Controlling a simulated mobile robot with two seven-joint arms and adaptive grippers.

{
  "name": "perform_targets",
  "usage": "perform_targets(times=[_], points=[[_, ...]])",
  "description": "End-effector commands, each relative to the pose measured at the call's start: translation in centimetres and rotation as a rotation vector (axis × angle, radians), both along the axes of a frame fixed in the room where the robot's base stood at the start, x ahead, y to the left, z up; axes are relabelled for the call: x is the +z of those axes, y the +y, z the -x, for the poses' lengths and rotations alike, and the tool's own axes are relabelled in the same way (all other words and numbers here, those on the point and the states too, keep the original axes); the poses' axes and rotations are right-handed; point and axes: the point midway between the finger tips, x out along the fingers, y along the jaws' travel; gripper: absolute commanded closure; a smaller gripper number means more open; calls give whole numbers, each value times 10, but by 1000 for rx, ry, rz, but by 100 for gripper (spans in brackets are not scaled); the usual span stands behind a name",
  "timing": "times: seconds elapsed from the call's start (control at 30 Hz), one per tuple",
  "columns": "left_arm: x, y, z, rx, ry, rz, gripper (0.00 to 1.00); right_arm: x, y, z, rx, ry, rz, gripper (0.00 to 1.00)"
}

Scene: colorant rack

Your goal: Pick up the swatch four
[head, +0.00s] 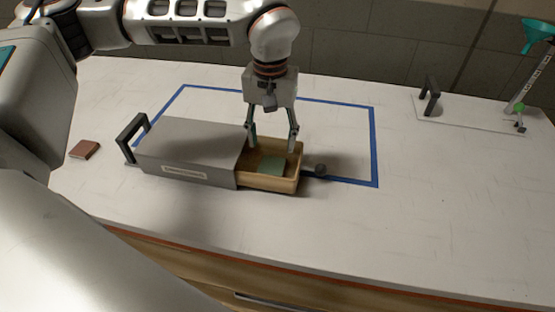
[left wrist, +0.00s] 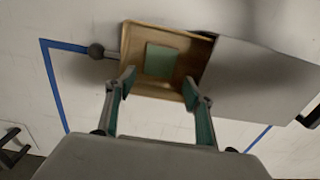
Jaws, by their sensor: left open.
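A green square swatch (head: 272,166) lies flat in the open wooden drawer (head: 271,185) of a grey box; nothing in view labels it as four. In the left wrist view the swatch (left wrist: 161,60) sits near the middle of the drawer (left wrist: 129,50). My left gripper (head: 271,146) points down over the drawer with its fingers spread, open and empty. In the left wrist view its fingertips (left wrist: 158,84) stand apart to either side of and nearer than the swatch. My right gripper is not in view.
The grey box (head: 190,142) with a dark handle (head: 132,137) stands left of the drawer. A round dark knob (head: 320,170) sticks out at the drawer's right end. A brown square block (head: 84,150) lies far left. A stand with a green funnel (head: 538,35) is far right.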

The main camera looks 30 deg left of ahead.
Motion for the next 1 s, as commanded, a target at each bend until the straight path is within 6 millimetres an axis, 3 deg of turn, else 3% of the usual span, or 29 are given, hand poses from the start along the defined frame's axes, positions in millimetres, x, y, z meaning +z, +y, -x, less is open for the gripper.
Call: perform_targets(times=[0.27, 0.5, 0.83, 0.93, 1.0], points=[[-30, -1, 2, 0, 5, 2, 47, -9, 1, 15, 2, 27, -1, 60], [-63, -3, 2, 0, 2, 3, 47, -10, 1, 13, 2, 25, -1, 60], [-70, -3, 1, 0, 0, 3, 47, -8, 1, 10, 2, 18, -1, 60], [-70, -3, 1, 0, 0, 3, 71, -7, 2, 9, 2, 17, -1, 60], [-70, -3, 1, 0, 0, 3, 74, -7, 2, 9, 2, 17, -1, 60]])
